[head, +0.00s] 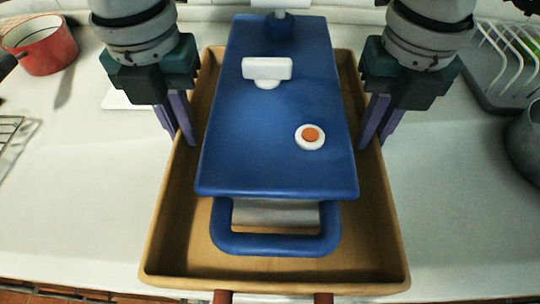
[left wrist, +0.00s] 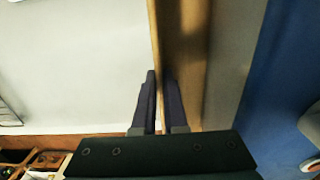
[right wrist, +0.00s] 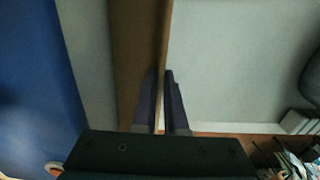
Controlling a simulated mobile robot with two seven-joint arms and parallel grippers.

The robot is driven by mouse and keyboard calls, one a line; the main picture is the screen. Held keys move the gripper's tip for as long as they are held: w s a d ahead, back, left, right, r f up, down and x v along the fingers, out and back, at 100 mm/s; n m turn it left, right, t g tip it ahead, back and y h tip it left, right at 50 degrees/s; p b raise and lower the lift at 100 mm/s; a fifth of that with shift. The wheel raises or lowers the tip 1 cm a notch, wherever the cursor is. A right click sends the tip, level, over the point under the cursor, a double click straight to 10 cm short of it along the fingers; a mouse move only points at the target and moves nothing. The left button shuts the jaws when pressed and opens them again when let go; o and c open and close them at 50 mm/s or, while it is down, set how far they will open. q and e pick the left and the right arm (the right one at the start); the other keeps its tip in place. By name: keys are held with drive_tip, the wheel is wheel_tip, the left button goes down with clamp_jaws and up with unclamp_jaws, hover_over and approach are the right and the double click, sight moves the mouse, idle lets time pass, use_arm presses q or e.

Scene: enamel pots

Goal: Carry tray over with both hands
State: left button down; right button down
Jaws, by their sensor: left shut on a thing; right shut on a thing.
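A tan wooden tray (head: 160,238) with raised walls sits in the middle of the head view. A blue appliance with a white knob and an orange-centred button (head: 275,130) rests in it and hides most of its floor. My left gripper (head: 183,138) is shut on the tray's left wall; the left wrist view shows its fingers on both sides of the wall (left wrist: 158,60). My right gripper (head: 377,140) is shut on the right wall; the right wrist view shows the wall (right wrist: 163,50) between its fingers. I cannot tell whether the tray touches the counter.
The white counter (head: 75,190) is clear left and right of the tray. A red pot (head: 45,50) stands at the back left, with a wire rack (head: 10,130) at the left edge. A dish rack (head: 500,70) and a dark grey pot (head: 525,145) are at the right.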

sight(190, 150)
use_arm(q)
drive_tip(key=shift+s, duration=0.15)
use_arm(e)
drive_tip(key=shift+s+d, duration=0.1)
drive_tip(key=shift+s, duration=0.05)
use_arm(q)
drive_tip(key=shift+f, duration=0.1)
use_arm(e)
drive_tip(key=shift+f, duration=0.1)
